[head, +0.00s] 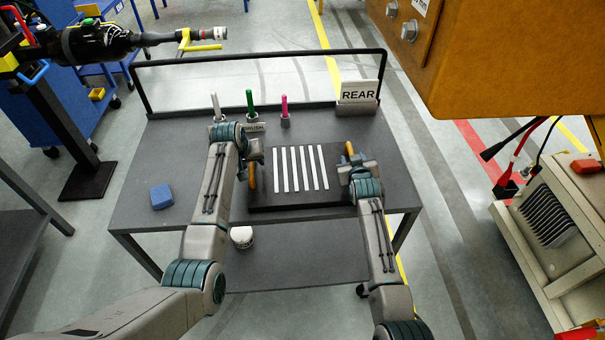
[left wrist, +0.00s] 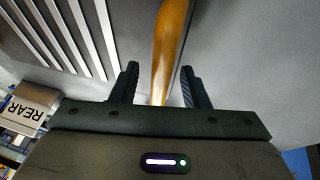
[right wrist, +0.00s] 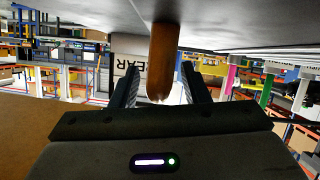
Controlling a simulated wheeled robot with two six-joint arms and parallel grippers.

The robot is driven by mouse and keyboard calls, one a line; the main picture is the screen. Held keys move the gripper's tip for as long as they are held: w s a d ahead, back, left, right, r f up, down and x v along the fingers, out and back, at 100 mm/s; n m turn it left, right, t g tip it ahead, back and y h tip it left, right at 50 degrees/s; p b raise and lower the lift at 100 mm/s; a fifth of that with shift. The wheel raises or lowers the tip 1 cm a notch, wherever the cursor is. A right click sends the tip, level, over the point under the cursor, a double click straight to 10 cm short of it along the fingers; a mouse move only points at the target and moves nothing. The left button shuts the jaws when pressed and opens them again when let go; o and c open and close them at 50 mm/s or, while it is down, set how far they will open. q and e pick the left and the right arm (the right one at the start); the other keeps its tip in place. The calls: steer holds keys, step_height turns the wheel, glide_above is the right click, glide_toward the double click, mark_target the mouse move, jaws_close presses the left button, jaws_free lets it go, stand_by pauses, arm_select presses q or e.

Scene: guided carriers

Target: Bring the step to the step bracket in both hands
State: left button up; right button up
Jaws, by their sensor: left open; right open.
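The step is a dark plate with several white strips (head: 313,189), lying flat on the grey cart. It has an orange handle at each side. My left gripper (head: 255,158) is open at the left handle (head: 252,178); in the left wrist view this handle (left wrist: 170,45) runs between the spread fingers. My right gripper (head: 350,160) is open at the right handle (head: 349,148); in the right wrist view this handle (right wrist: 163,55) stands between the spread fingers. I cannot make out the step bracket for certain in any view.
The cart top (head: 160,145) also holds a blue block (head: 161,196), upright white, green and pink pens, and a REAR sign (head: 359,91). A black rail (head: 260,57) runs along its back. A yellow machine body (head: 500,60) hangs at the upper right.

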arm_select(q)
jaws_close()
arm_select(e)
jaws_close()
stand_by(1.0)
